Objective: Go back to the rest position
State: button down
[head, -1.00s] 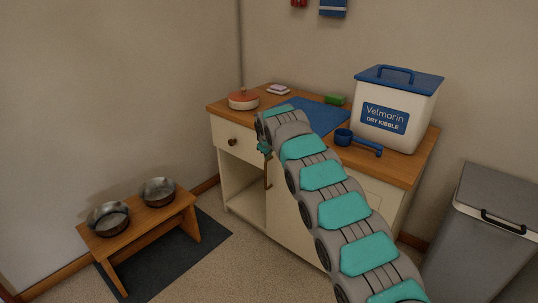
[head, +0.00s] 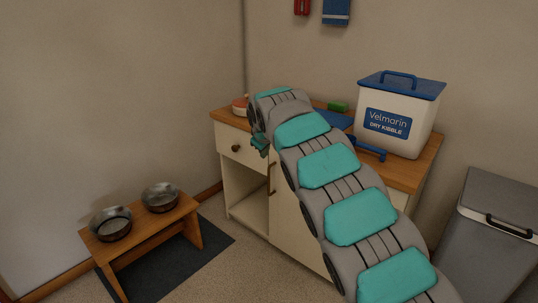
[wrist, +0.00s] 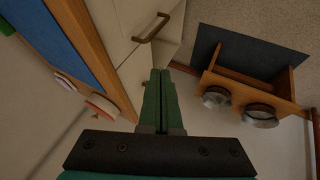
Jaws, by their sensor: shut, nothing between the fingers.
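My gripper (head: 261,144) shows in the head view as a small teal-green shape at the end of my arm, in front of the cabinet's (head: 251,211) drawer front. In the wrist view my gripper's two green fingers (wrist: 161,72) lie side by side, shut and empty. They point toward the cream cabinet front with its brown handle (wrist: 152,27). My arm crosses the head view from the lower right and hides part of the cabinet and its top.
A white kibble bin (head: 395,130) with a blue lid stands on the worktop, with a blue scoop (head: 371,153) beside it. A red-topped pot (head: 239,106) is at left. A low stand holds two metal bowls (head: 111,223). A grey trash bin (head: 490,235) stands right.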

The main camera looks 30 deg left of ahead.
jog(key=shift+s+r, duration=0.1)
jog(key=s+d+r+m+g+h, duration=0.1)
jog(key=s+d+m+h, duration=0.15)
jog(key=d, duration=1.05)
jog(key=s+d+m+g+h, duration=0.1)
jog(key=s+d+m, duration=0.2)
jog(key=d, duration=0.9)
jog(key=s+d+r+m+h, duration=0.1)
jog(key=s+d+m, duration=0.15)
jog(key=d, duration=1.05)
jog(key=s+d+f+m+g, duration=0.25)
jog(key=s+d, duration=0.45)
jog(key=s, duration=0.6)
jog(key=s+d+f+m+g, duration=0.2)
jog(key=s+d+f+m, duration=0.15)
jog(key=s+d, duration=0.6)
jog(key=s+a+f, duration=0.1)
jog(key=s+f, duration=0.1)
jog(key=s, duration=0.5)
jog(key=s+f+m+g, duration=0.1)
jog(key=s+f, duration=0.1)
jog(key=s, duration=0.6)
jog(key=shift+s+a+f, duration=0.25)
jog(key=shift+a+f, duration=0.1)
jog(key=shift+g+y, duration=0.25)
